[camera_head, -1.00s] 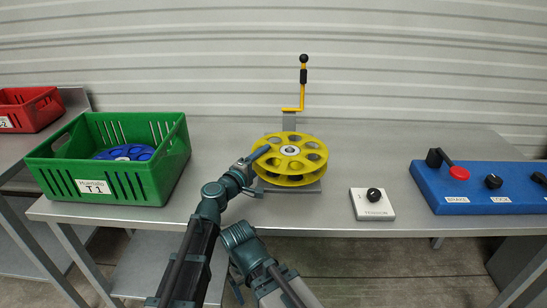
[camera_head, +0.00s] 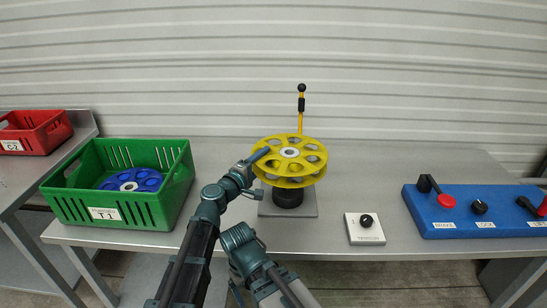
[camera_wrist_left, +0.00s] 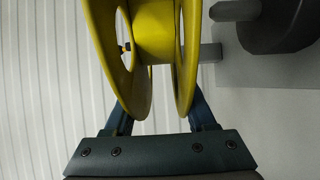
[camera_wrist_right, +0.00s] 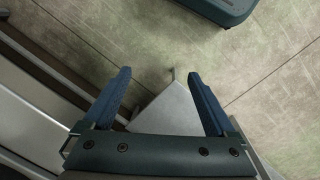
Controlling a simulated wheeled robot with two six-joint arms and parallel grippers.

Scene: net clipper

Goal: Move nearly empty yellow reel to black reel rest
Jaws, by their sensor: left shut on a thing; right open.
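The yellow reel (camera_head: 289,158), with two holed flanges and a pale hub, is in the head view above a black round stand (camera_head: 288,198) on a grey plate. My left gripper (camera_head: 260,160) is at its left edge. In the left wrist view, the fingers of my left gripper (camera_wrist_left: 160,108) are shut on the yellow reel (camera_wrist_left: 155,35), one outside each flange. A dark round body with a grey shaft (camera_wrist_left: 275,25) shows beside the reel, apart from it. My right gripper (camera_wrist_right: 160,75) is open and empty above the floor.
A yellow crank with a black grip (camera_head: 301,100) rises behind the reel. A green crate (camera_head: 150,212) holding a blue reel (camera_head: 130,180) stands left. A tension knob box (camera_head: 364,229) and a blue control panel (camera_head: 465,213) stand right. A red crate (camera_head: 35,133) is far left.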

